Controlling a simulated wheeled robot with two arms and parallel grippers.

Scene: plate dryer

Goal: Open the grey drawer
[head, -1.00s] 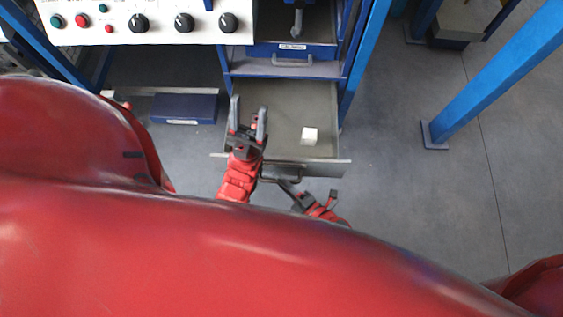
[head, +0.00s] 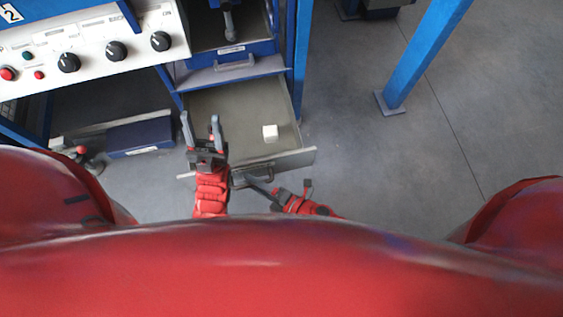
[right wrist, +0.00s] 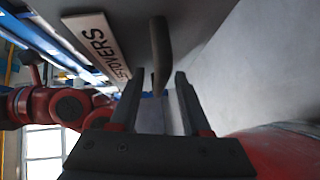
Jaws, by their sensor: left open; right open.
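The grey drawer (head: 225,105) is pulled well out of the blue cabinet, its inside visible from above. Its dark handle (head: 258,178) is on the front panel; in the right wrist view the handle bar (right wrist: 160,55) shows beyond and between my fingertips, beside a label ending in "STOVERS". My right gripper (head: 280,186) is open just in front of the drawer front, close to the handle; I cannot tell if it touches. It also shows in the right wrist view (right wrist: 157,88). My left gripper (head: 201,120) is open and appears over the drawer's left side, holding nothing.
A blue post (head: 425,60) stands right; the floor there is clear.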

